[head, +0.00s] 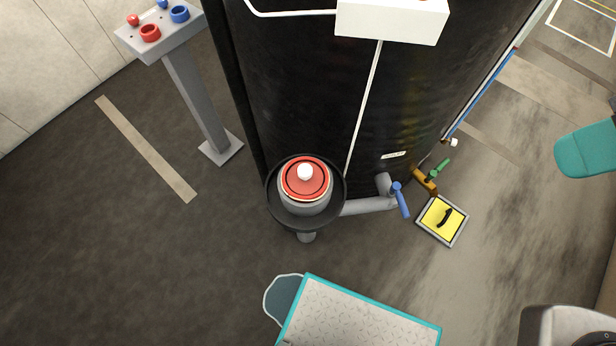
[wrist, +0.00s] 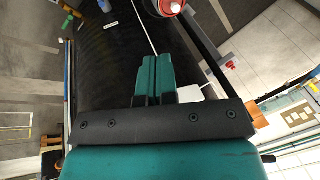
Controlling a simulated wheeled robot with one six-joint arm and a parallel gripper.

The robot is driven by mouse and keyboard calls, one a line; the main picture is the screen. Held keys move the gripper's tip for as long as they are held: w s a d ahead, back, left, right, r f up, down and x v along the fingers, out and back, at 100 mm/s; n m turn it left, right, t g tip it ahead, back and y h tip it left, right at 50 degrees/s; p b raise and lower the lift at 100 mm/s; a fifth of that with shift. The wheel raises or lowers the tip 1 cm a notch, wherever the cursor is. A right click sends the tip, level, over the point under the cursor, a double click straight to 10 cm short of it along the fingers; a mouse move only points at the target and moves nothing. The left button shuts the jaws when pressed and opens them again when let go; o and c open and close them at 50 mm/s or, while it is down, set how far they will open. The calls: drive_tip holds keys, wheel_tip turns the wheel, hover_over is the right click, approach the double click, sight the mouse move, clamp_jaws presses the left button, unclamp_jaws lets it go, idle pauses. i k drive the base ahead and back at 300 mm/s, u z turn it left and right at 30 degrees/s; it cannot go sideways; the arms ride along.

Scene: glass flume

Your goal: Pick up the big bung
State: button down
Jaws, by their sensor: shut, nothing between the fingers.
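A round piece with a red top, a pale rim and a white knob (head: 305,184) looks like the big bung. It sits upright in a round black dish (head: 272,205) at the foot of the tall black tank. In the wrist view the red top (wrist: 170,6) shows at the upper edge, partly cut off by the frame. My gripper (wrist: 155,62) shows in the wrist view with its teal fingers together and nothing between them. It is apart from the bung, which appears beyond the fingertips. I cannot make out my gripper in the head view.
The black tank (head: 300,85) fills the upper middle. A grey pipe with a blue valve handle (head: 400,198) is right of the dish. A grey stand (head: 195,100) with red and blue rings is at left. A teal-edged platform (head: 360,318) is in front.

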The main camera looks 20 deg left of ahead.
sight(304, 178)
drive_tip(key=z, duration=2.9)
drive_tip(key=k, duration=1.15)
drive_tip(key=u, duration=1.9)
